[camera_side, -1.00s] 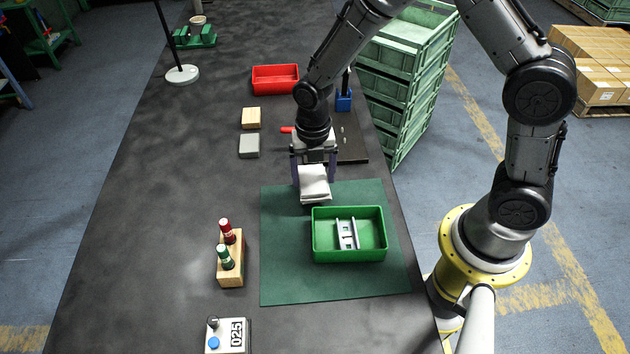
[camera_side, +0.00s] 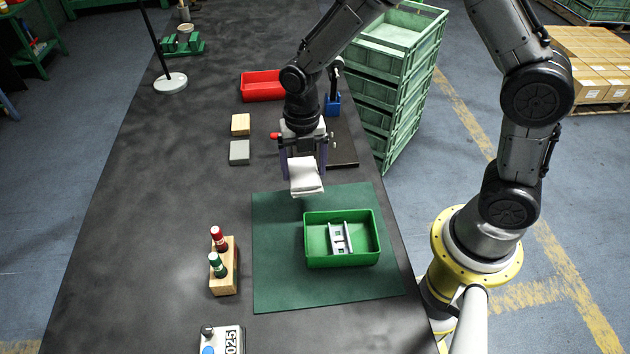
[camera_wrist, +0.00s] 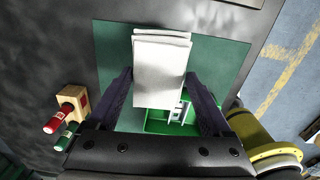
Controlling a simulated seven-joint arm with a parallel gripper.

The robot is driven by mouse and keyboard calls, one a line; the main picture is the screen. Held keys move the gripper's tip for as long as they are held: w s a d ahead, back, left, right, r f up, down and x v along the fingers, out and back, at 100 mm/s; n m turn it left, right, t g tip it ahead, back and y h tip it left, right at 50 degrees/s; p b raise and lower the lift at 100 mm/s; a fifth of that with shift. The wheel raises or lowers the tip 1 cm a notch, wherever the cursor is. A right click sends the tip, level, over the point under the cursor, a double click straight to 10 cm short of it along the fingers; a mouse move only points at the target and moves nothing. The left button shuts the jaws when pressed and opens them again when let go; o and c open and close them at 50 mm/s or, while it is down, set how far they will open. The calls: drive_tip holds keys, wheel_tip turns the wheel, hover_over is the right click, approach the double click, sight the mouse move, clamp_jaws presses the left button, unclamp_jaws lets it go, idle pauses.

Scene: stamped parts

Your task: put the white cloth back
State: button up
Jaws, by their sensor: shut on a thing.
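The white cloth (camera_side: 305,177) is folded and hangs in my gripper (camera_side: 303,168), above the far edge of the green mat (camera_side: 280,288). In the wrist view the cloth (camera_wrist: 160,68) lies between the two dark fingers of my gripper (camera_wrist: 160,95) and hides part of what is below. The fingers are shut on it. The cloth looks raised off the mat, though its exact height is hard to tell. A green tray (camera_side: 342,262) stands on the mat, nearer the camera than the cloth, with a stamped metal part (camera_side: 340,238) inside.
A wooden block (camera_side: 224,284) with a red and a green bottle stands left of the mat. A tan block (camera_side: 240,124) and a grey block (camera_side: 239,152) lie left of my gripper. A red bin (camera_side: 262,86) stands farther back.

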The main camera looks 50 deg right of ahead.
drive_tip(key=w+a+r, duration=0.2)
drive_tip(key=a+r, duration=0.2)
drive_tip(key=a, duration=0.3)
hover_over(227, 205)
drive_tip(key=s, duration=0.1)
drive_tip(key=shift+m, duration=0.3)
drive_tip(key=f, duration=0.7)
drive_tip(key=shift+d+f, duration=0.2)
drive_tip(key=shift+f, duration=0.2)
drive_tip(key=shift+w+a+f, duration=0.15)
drive_tip(key=shift+w+f, duration=0.3)
drive_tip(key=shift+f, duration=0.15)
drive_tip(key=shift+w+f, duration=0.1)
drive_tip(key=shift+f, duration=1.5)
drive_tip(key=shift+f, duration=0.2)
drive_tip(key=o, duration=1.1)
drive_tip(key=shift+r, duration=0.1)
